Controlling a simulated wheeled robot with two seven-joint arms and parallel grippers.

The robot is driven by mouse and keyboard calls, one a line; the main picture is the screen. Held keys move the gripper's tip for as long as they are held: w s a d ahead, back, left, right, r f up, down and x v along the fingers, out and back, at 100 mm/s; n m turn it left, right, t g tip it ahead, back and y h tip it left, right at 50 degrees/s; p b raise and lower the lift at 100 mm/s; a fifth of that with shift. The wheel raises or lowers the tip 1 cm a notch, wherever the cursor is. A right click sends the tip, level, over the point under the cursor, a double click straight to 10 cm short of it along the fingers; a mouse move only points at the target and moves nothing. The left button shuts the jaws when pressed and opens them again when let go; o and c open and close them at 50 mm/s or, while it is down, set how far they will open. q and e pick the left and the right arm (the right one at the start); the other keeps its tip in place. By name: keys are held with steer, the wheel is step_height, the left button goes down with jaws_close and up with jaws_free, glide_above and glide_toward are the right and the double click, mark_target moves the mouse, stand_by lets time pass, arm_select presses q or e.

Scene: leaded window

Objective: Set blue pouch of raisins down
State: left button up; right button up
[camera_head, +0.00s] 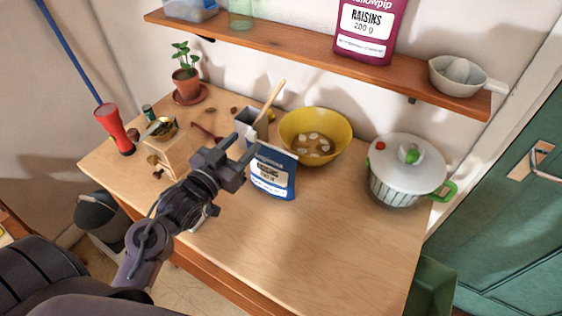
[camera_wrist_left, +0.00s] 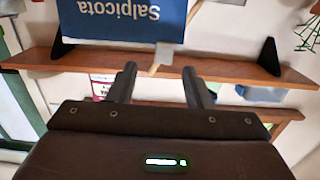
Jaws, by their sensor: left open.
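The blue pouch (camera_head: 272,185) stands upright on the wooden table, in front of the yellow bowl. Its white label is too small to read in the head view. In the left wrist view the pouch (camera_wrist_left: 115,22) fills the top, upside down, with the word "Salpicota". My left gripper (camera_head: 247,143) is beside the pouch's upper left edge, its fingers apart. In the left wrist view the open fingers of my left gripper (camera_wrist_left: 160,72) have no pouch between them. My right gripper does not show.
Around the pouch are a yellow bowl (camera_head: 336,122), a grey container (camera_head: 243,122) with a wooden handle, and a lidded pot (camera_head: 406,172). A wooden box (camera_head: 172,153) is left. A maroon raisins pouch (camera_head: 372,22) stands on the shelf (camera_head: 280,42). The table's front (camera_head: 300,245) is clear.

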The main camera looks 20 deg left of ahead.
mark_target(250, 135)
arm_select(q)
steer(key=w+p, duration=0.1)
steer(key=w, duration=0.1)
steer(key=w+p, duration=0.1)
steer(key=w, duration=0.1)
steer(key=w+p, duration=0.1)
steer(key=w, duration=0.2)
steer(key=shift+d+f, duration=0.2)
steer(key=shift+d, duration=0.05)
jaws_close()
